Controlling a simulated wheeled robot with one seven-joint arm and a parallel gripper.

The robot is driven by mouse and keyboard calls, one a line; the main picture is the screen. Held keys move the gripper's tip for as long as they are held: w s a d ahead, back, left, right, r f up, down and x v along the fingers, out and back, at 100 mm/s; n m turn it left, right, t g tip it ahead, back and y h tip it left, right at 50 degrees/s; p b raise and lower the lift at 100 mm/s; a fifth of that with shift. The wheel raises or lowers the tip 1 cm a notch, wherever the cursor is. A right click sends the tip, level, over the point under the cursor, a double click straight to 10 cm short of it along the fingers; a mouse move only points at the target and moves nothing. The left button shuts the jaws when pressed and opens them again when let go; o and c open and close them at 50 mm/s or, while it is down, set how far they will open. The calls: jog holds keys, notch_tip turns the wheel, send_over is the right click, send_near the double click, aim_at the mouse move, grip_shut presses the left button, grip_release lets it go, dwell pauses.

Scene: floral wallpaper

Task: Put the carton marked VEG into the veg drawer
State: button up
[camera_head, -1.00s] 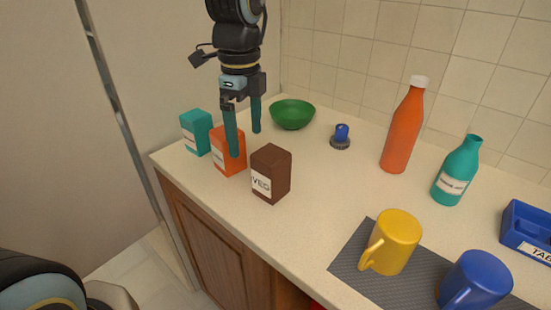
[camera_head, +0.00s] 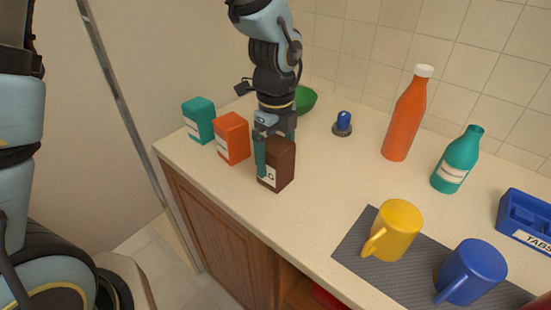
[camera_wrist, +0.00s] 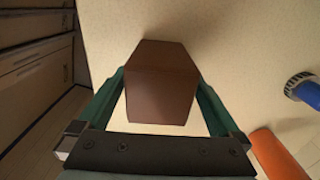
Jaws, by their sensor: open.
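The brown VEG carton (camera_head: 279,165) stands upright on the counter, its white label partly covered by a finger in the head view. My gripper (camera_head: 275,158) is lowered over it, with its teal fingers pointing down on either side of the carton. In the wrist view the carton (camera_wrist: 161,88) sits between the two open fingers, with its top facing the camera. Whether the fingers touch its sides is hard to tell. The veg drawer cannot be made out; part of an open space with something red shows under the counter in the head view.
An orange carton (camera_head: 233,139) and a teal carton (camera_head: 199,120) stand to the left. A green bowl (camera_head: 306,100) is partly behind my arm. A blue-topped brush (camera_head: 342,124), orange bottle (camera_head: 404,120), teal bottle (camera_head: 458,160), yellow mug (camera_head: 397,232), blue mug (camera_head: 471,272) and blue tray (camera_head: 526,220) are rightward.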

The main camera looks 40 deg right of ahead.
jog(key=shift+f, duration=0.7)
jog(key=shift+c, duration=0.4)
grip_shut()
